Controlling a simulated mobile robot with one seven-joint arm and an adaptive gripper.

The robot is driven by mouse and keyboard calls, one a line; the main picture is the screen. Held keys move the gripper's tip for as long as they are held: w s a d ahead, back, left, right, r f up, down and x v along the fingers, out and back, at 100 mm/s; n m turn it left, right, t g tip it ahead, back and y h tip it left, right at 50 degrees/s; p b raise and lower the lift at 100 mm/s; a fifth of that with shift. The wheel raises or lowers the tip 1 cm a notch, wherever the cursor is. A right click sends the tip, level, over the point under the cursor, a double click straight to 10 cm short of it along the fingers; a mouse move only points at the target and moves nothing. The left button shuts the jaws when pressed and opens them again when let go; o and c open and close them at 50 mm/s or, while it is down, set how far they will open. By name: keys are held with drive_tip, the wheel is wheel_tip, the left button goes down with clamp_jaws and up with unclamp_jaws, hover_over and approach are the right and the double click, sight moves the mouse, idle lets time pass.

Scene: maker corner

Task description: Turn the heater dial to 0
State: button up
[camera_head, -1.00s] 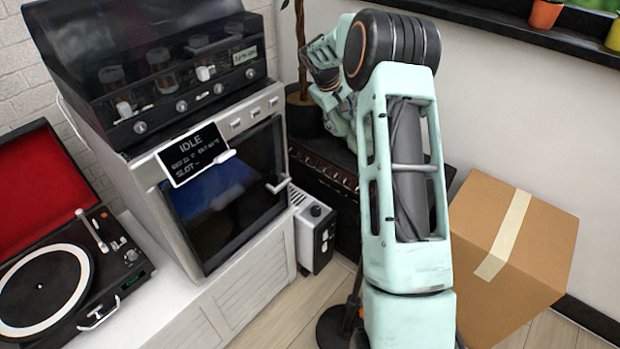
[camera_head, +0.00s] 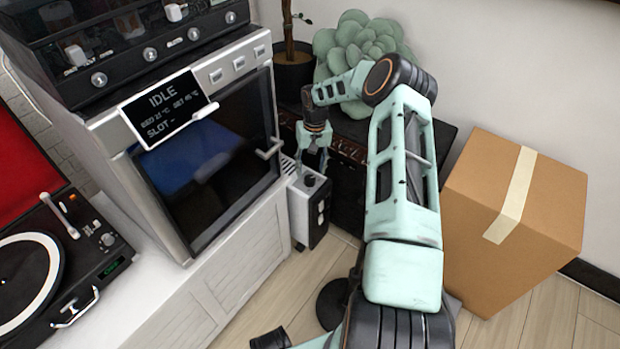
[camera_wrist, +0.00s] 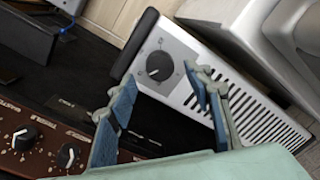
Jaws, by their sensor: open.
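The heater (camera_head: 301,215) is a small white box with a dark end panel, standing on the floor beside the cabinet. Its black round dial (camera_head: 310,181) is on top. My gripper (camera_head: 312,166) points down over the heater's top. In the wrist view my gripper (camera_wrist: 162,84) has its blue-padded fingers apart, with nothing between them. The dial appears just beyond the fingertips; I see no contact.
A black amplifier (camera_wrist: 45,150) with several knobs is close beside the heater. The white oven-like machine (camera_head: 215,165) stands to the left on a white cabinet (camera_head: 235,270). A potted plant (camera_head: 360,45) is behind. A cardboard box (camera_head: 480,200) is on the right.

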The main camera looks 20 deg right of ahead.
sight(310, 178)
drive_tip(key=shift+a+f+b, duration=0.1)
drive_tip(key=shift+f+b, duration=0.25)
drive_tip(key=shift+f, duration=1.5)
drive_tip(key=c, duration=1.2)
drive_tip(key=shift+o, duration=0.2)
